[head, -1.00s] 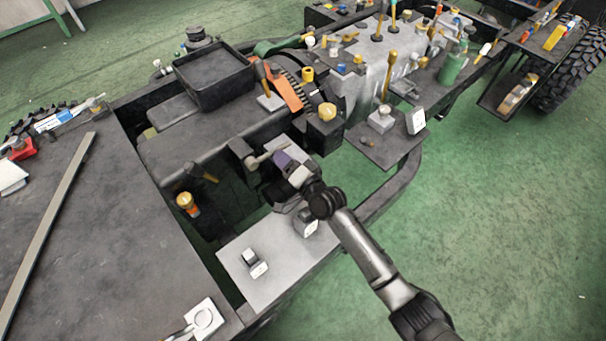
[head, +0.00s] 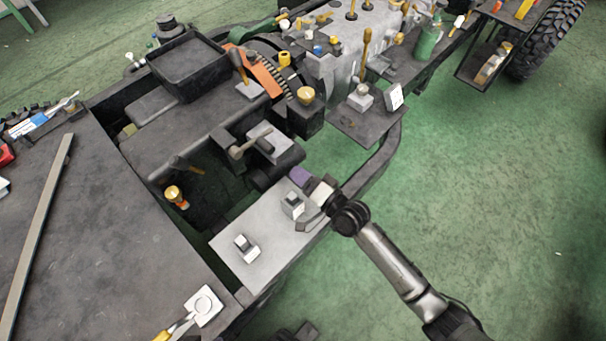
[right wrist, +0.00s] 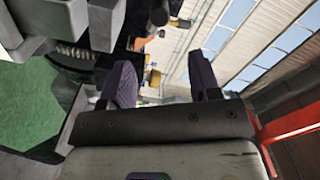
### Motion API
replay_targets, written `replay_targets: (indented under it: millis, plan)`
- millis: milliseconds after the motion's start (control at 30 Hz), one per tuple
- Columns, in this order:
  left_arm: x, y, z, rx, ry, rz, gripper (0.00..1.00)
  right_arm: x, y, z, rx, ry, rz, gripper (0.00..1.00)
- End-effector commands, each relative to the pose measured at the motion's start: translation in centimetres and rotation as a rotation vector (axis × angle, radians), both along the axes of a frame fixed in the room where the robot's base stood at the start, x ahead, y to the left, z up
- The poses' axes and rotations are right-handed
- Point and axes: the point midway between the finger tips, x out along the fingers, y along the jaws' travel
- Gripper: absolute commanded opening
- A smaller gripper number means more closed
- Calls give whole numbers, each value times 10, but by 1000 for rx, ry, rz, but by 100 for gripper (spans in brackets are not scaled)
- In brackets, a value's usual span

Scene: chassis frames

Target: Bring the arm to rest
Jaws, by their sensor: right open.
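My right gripper (head: 300,180) reaches in from the lower right in the head view, above the right edge of the light grey plate and close to the chassis frame. In the right wrist view its two purple-padded fingers (right wrist: 164,84) stand apart with nothing between them. My right arm (head: 395,260) stretches back over the green floor. My left gripper does not show clearly in either view.
The light grey plate (head: 265,255) carries two small switch-like blocks (head: 246,247). A lever with a wooden handle (head: 250,143) rises just left of the gripper. A black tray (head: 187,68) sits on the chassis. The green floor (head: 500,190) at right is clear.

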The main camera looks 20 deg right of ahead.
Motion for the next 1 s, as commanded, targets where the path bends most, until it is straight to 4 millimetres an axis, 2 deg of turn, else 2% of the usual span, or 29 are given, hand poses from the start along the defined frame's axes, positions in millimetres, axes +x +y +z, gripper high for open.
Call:
replay_targets:
  millis: [467,567,667,767,867,1000]
  plan:
    - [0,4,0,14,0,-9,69,0,0,0,-1,0,0,57]
    - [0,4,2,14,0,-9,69,-6,1,-2,-38,4,8,57]
    - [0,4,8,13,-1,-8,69,-27,4,-9,-170,11,43,57]
    - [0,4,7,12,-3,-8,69,-63,6,-29,-357,50,101,57]
    - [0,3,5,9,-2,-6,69,-109,-1,-50,-558,134,163,57]
    - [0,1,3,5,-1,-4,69,-176,-26,-73,-836,287,238,57]
